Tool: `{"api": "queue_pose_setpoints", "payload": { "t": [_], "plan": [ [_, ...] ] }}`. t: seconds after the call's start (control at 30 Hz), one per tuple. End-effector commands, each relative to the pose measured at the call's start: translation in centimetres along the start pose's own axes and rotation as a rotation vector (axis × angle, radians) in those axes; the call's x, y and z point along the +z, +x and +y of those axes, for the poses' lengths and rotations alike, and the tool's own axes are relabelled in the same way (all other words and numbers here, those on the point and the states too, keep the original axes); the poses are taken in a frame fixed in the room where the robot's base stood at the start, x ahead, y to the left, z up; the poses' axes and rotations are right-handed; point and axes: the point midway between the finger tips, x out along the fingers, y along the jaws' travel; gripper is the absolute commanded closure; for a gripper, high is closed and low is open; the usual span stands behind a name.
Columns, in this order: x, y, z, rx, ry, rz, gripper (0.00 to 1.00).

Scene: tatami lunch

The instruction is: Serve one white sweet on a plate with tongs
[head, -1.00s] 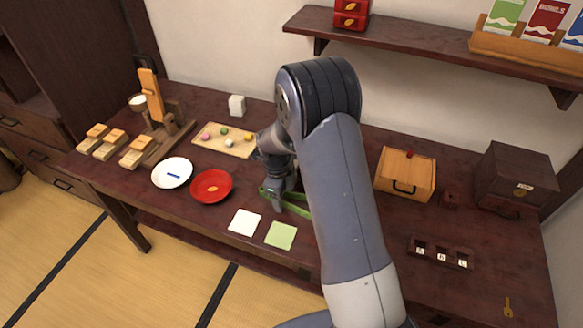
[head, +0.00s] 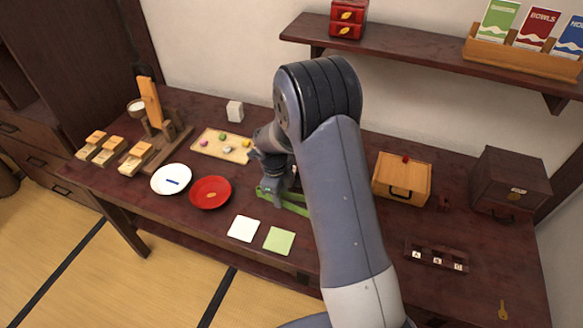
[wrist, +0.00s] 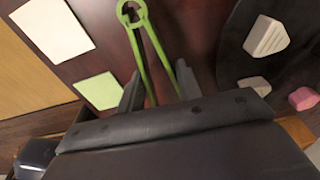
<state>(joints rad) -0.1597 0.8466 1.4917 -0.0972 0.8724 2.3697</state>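Green tongs (head: 296,208) lie on the dark table, partly hidden by my arm. In the wrist view, their ring end points up and their two arms (wrist: 141,60) spread downward. My gripper (wrist: 160,78) is open low over the tongs, with one finger on each side of their arms; I cannot tell if they touch. In the head view my gripper (head: 273,198) is right of the red plate (head: 211,203). A white plate (head: 171,190) with a blue mark stands left of it. A white sweet (head: 228,150) sits on a tan board (head: 210,153) with pink, green and yellow sweets.
A white card (head: 243,229) and a green card (head: 279,240) lie in front. A wooden box (head: 401,180) and a dark box (head: 508,183) stand right. In the wrist view, pale blocks (wrist: 267,37) and a pink piece (wrist: 302,98) show at right. A white cube (head: 234,111) stands behind.

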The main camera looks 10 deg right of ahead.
Motion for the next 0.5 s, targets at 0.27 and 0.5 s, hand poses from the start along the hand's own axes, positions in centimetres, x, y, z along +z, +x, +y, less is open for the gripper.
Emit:
{"api": "queue_pose_setpoints", "payload": {
  "t": [0.27, 0.5],
  "plan": [
    [-0.5, -4.8, 0.0, -0.001, 0.000, -0.001, 0.69],
    [-0.8, -8.2, 0.0, -0.001, 0.000, -0.001, 0.69]
  ]
}}
